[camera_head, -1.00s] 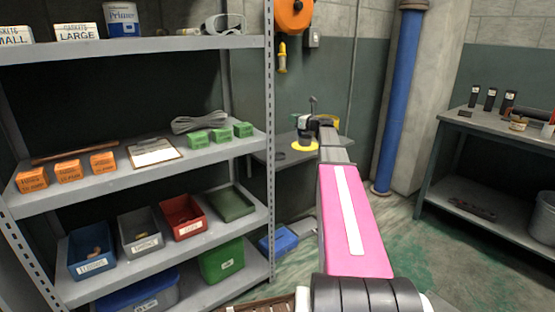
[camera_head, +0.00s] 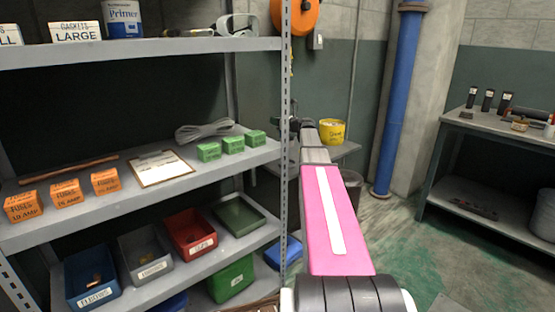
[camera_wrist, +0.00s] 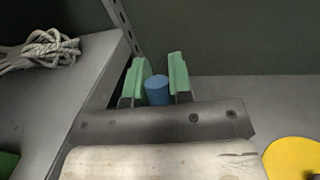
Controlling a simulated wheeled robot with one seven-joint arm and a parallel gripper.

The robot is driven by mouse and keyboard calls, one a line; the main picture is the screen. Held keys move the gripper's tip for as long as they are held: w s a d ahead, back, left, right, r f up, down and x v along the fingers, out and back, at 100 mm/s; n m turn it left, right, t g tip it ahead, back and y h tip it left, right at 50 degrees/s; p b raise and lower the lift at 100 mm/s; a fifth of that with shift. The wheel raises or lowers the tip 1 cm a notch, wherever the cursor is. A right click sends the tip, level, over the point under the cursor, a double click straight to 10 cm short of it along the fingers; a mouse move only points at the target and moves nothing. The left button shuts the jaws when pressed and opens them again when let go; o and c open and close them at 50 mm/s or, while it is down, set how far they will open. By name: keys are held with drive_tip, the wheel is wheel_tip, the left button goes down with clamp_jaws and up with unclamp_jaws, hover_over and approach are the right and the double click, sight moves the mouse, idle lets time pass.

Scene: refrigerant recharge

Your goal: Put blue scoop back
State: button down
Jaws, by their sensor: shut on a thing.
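My gripper (camera_wrist: 158,72) has green finger pads, and they are shut on a blue rounded piece (camera_wrist: 157,90), which I take to be the blue scoop. Only a short blue end shows between the fingers; the rest is hidden. In the camera_head view my gripper is small and dark at the end of my pink arm, beside the shelf post, and the scoop cannot be made out there. A yellow bucket (camera_head: 332,131) with writing stands on the grey table just right of my gripper. A yellow disc (camera_wrist: 294,158) shows at lower right in the wrist view.
The metal rack (camera_head: 285,160) stands close left of my arm. It holds green boxes (camera_head: 233,145), a coiled rope (camera_wrist: 42,50), a clipboard (camera_head: 160,168) and labelled bins (camera_head: 190,235). A blue pipe (camera_head: 400,100) and workbench (camera_head: 445,150) stand right. Floor between is open.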

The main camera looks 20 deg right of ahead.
wheel_tip(320, 180, down, 10)
drive_tip(key=shift+r, duration=0.15)
idle(0.4)
drive_tip(key=c, duration=1)
unclamp_jaws()
drive_tip(key=v, duration=1.2)
